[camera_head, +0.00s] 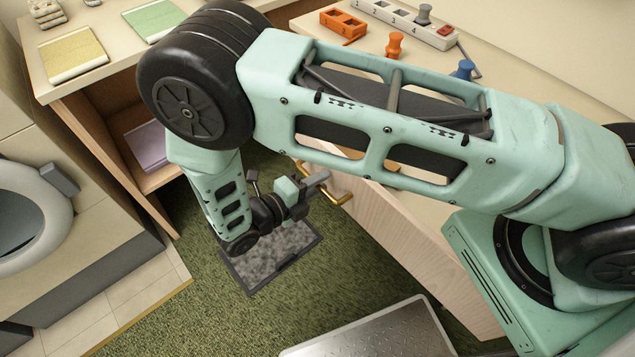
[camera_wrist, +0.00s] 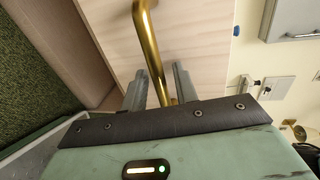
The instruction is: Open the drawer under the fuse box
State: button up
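The drawer has a pale wood front (camera_head: 415,235), below the beige counter in the head view; it fills the middle of the wrist view (camera_wrist: 200,40). I see no clear gap at its top edge, though my arm hides part of it. Its brass bar handle (camera_head: 341,196) also shows in the wrist view (camera_wrist: 146,35). My gripper (camera_wrist: 161,68) is at the handle, fingers apart, with the bar running between them. A gap shows beside the bar, and contact cannot be told. A pale numbered box (camera_head: 408,20) with a red switch lies on the counter; whether it is the fuse box is unclear.
An orange block (camera_head: 343,24), an orange peg (camera_head: 394,46) and a blue peg (camera_head: 463,70) are on the counter. A dark-framed grey panel (camera_head: 265,262) lies on the green carpet below my gripper.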

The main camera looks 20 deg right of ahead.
dwell(0.3)
jog(key=b+v, duration=0.3)
jog(key=v, duration=1.4)
jog(key=shift+a, duration=0.25)
jog(key=s+d+r+m+g+y+p, duration=0.1)
jog(key=s+d+r+m+y, duration=0.2)
jog(key=d+r+m+y, duration=0.2)
jog(key=s+d+r+m+g+y+p, duration=0.2)
jog(key=d+r+m+y, duration=0.3)
jog(key=r+m, duration=0.6)
jog(key=s+d+r+m+g+y+p, duration=0.1)
jog(key=s+d+r+m+y, duration=0.3)
jog(key=m, duration=1.2)
notch_tip(320, 180, up, 4)
jog(key=shift+s+d+g+y+p, duration=0.35)
jog(key=shift+d+g+y, duration=0.25)
jog(key=shift+d+g, duration=0.1)
jog(key=shift+d, duration=0.1)
